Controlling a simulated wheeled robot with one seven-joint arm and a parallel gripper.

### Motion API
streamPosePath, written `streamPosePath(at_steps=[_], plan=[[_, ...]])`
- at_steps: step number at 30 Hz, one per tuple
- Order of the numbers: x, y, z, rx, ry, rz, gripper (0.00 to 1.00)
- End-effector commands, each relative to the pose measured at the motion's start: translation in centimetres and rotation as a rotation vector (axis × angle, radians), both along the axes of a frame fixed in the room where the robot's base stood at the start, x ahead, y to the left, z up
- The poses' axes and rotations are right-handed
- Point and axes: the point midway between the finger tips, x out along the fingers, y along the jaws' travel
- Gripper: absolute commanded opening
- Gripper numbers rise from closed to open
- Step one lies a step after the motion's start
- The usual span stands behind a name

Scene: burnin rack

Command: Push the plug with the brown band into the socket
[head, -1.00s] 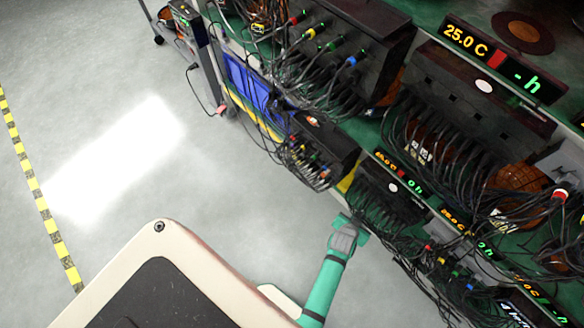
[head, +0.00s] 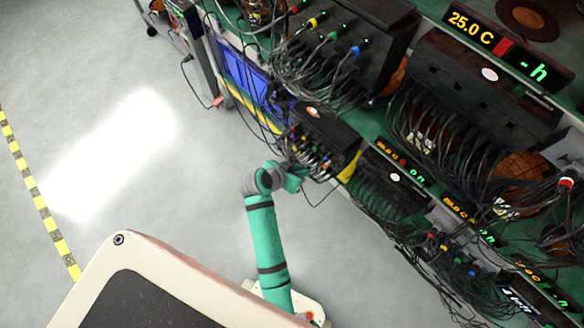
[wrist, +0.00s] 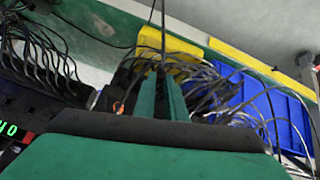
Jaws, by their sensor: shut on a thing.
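My gripper (head: 298,176) is at the front of a small dark socket box (head: 335,128) on the lower shelf. In the wrist view my gripper's green fingers (wrist: 162,78) are close together, with a thin dark cable (wrist: 163,30) running up from between their tips. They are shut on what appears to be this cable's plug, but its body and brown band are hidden. Several plugs with coloured bands (head: 310,150) sit in the box's front, close to my gripper. I cannot make out the brown band or a free socket there.
Many loose black and grey cables (wrist: 215,80) hang around the fingers. A blue bin (head: 247,82) stands left of the box. A larger box with coloured plugs (head: 345,35) is above. More boxes and displays (head: 505,45) line the rack at right. The floor at left is clear.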

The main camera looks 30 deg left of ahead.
Motion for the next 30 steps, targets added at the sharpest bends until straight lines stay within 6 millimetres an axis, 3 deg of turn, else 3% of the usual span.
streamPosePath(at_steps=[3, 9, 30], plan=[[-1.2, 1.3, 3.3, -0.022, 0.003, -0.066, 0.0], [-2.7, 2.0, 6.0, -0.049, 0.015, -0.139, 0.0], [-2.8, 1.7, 6.5, -0.025, 0.008, -0.155, 0.0]])
